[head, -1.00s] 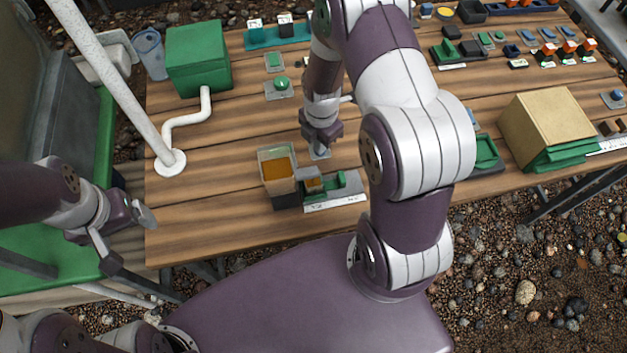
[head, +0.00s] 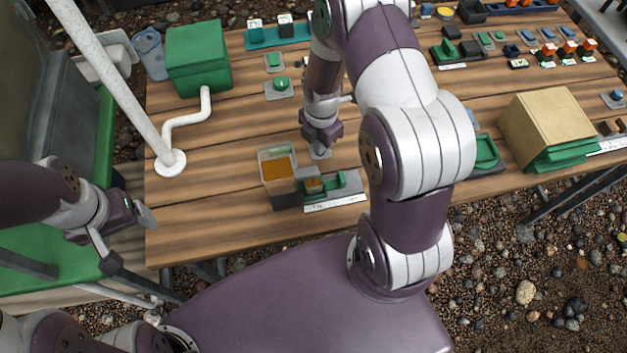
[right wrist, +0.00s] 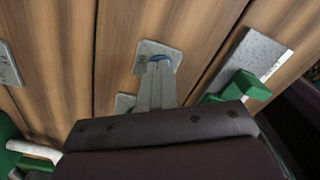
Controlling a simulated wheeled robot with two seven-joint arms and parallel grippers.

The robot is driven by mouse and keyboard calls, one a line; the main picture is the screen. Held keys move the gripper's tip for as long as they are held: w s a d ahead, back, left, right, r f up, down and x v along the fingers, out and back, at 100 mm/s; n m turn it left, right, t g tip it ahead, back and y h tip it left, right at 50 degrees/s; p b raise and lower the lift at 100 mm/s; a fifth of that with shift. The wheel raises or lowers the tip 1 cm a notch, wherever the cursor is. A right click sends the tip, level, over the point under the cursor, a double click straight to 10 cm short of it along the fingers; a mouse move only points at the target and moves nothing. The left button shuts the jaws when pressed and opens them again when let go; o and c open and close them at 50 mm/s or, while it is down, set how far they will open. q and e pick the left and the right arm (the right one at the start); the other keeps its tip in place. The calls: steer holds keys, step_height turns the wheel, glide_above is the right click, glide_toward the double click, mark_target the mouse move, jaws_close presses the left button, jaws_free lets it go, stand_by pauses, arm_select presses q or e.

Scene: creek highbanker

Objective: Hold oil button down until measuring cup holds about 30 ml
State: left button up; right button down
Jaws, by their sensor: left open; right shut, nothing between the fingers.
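An oil tank (head: 278,172) with clear walls and amber oil inside stands on a dark base at the bench's front. A grey spout block joins its right side. Below it is a small measuring cup (head: 314,186) with some amber in it; its marks are too small to read. My right gripper (head: 320,148) is shut and points down at a small grey plate just behind the cup. My left gripper (head: 122,238) is open and empty, left of the bench.
A green holder (head: 340,182) with a white label is right of the cup. A white pipe (head: 187,124) and a green box (head: 198,58) stand at the left. A green button (head: 281,83) is farther back. A cardboard-coloured box (head: 553,125) is at the right.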

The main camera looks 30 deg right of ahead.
stand_by(0.4)
step_height(320, 180, up, 2)
steer(key=shift+r+p, duration=0.1)
steer(key=shift+p, duration=1.05)
steer(key=shift+f, duration=0.2)
